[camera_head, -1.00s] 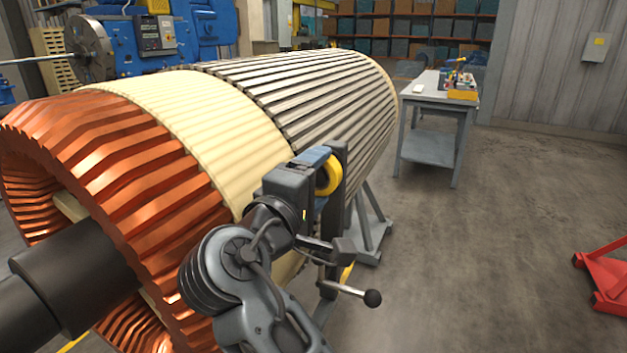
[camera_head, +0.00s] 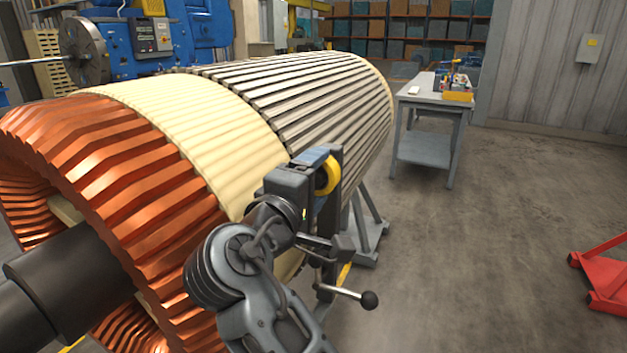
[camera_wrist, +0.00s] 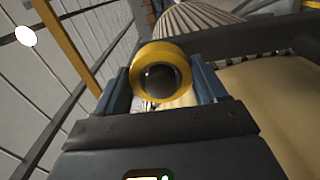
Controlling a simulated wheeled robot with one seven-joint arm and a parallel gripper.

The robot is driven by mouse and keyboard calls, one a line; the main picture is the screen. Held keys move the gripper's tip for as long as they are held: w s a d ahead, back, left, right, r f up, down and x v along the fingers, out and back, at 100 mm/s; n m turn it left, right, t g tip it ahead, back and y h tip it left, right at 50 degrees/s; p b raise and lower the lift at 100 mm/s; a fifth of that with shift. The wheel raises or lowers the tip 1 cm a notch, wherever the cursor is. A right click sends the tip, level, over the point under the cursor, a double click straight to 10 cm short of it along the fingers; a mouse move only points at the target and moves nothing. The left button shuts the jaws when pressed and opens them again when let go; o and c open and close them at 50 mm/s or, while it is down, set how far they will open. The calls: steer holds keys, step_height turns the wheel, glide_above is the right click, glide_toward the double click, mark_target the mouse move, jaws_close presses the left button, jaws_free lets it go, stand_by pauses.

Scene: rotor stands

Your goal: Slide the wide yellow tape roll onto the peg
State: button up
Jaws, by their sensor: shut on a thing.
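The wide yellow tape roll (camera_head: 333,177) is held in my gripper (camera_head: 323,163), beside the dark upright post (camera_head: 336,156) of a stand. In the wrist view the roll (camera_wrist: 136,77) sits between my two blue fingers (camera_wrist: 162,85), its hole facing the camera. A dark rounded end shows through the hole, probably the peg (camera_wrist: 160,79). I cannot tell whether it is inside the roll or beyond it. In the head view my gripper and the roll hide the peg.
A large rotor with copper end windings (camera_head: 110,155) lies close on the left. A ball-ended lever (camera_head: 369,300) sticks out below my gripper. A grey workbench (camera_head: 425,147) stands behind, and a red stand (camera_head: 605,272) at right. The floor between is clear.

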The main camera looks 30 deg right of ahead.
steer(key=shift+w+d, duration=0.35)
steer(key=shift+d, duration=0.15)
steer(key=shift+w+d, duration=0.1)
stand_by(0.3)
steer(key=o, duration=1.1)
steer(key=shift+c, duration=0.2)
steer(key=p+v, duration=0.1)
steer(key=v, duration=0.8)
steer(key=shift+p, duration=0.4)
stand_by(0.4)
